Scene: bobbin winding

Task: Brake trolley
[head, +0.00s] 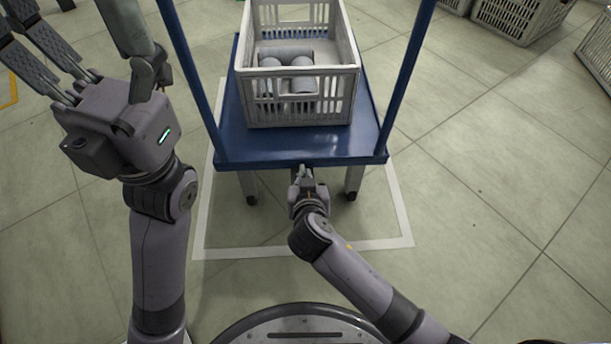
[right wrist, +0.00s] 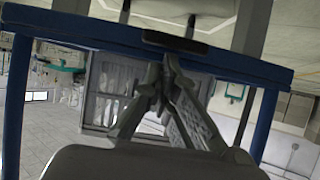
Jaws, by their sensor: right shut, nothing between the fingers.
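The blue trolley (head: 300,158) stands ahead of me, with its front edge facing me and castors (head: 350,197) below. My right gripper (head: 305,172) is low at the middle of that front edge, its fingers shut and empty. In the right wrist view the shut fingers (right wrist: 167,68) point at the trolley's blue edge (right wrist: 235,64) and a dark flat piece (right wrist: 175,42) there, which may be a brake pedal. I cannot tell whether they touch it. My left gripper (head: 68,45) is open and empty at the upper left, beside the trolley.
A white crate (head: 300,110) with several grey cylinders (head: 285,62) sits on the trolley between blue posts (head: 408,75). A white line (head: 300,249) on the floor frames the trolley. More crates (head: 520,18) stand at the far right.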

